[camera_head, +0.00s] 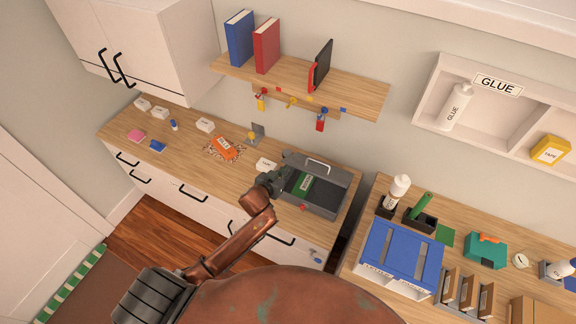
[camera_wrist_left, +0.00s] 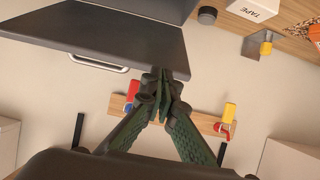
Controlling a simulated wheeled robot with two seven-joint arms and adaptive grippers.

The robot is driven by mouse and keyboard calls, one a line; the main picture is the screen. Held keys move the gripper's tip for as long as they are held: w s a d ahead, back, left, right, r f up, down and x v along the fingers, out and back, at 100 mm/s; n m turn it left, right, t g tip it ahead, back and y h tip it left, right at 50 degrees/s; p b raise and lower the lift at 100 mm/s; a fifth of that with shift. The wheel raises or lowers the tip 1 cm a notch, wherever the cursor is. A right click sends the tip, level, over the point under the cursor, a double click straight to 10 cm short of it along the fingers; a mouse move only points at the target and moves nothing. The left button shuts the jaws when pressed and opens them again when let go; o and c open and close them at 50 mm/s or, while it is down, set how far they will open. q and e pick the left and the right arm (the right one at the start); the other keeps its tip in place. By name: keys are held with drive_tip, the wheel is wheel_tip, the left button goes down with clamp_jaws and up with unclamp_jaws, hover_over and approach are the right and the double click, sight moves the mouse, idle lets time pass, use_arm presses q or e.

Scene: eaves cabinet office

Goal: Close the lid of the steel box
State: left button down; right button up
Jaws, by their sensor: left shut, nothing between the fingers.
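The steel box (camera_head: 335,208) is a dark grey box on the wooden counter. Its lid (camera_head: 330,168) stands raised at the back, with a pale handle on it. A green labelled item (camera_head: 304,184) lies inside the box. My left gripper (camera_head: 281,178) is shut and empty at the box's left side, close to the lid's left end. In the left wrist view, my shut fingertips (camera_wrist_left: 162,76) overlap the corner of the lid (camera_wrist_left: 110,42); I cannot tell whether they touch it. My right gripper is not in view.
A white tape box (camera_head: 265,164) and a padlock on a stand (camera_head: 254,134) are left of the steel box. A wooden shelf (camera_head: 350,92) with hooks hangs above. A second counter with a blue box (camera_head: 402,256) stands to the right, beyond a gap.

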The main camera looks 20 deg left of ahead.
use_arm(q)
drive_tip(key=shift+s+a+f+p, duration=0.1)
drive_tip(key=shift+s+f+p, duration=0.2)
drive_tip(key=shift+s, duration=0.75)
drive_tip(key=shift+s+f+p, duration=0.15)
drive_tip(key=shift+s+f, duration=0.15)
drive_tip(key=shift+s, duration=0.75)
drive_tip(key=shift+r, duration=0.1)
drive_tip(key=s+r+p, duration=0.3)
drive_tip(key=r+p, duration=0.2)
drive_tip(key=p, duration=0.2)
drive_tip(key=shift+r, duration=0.4)
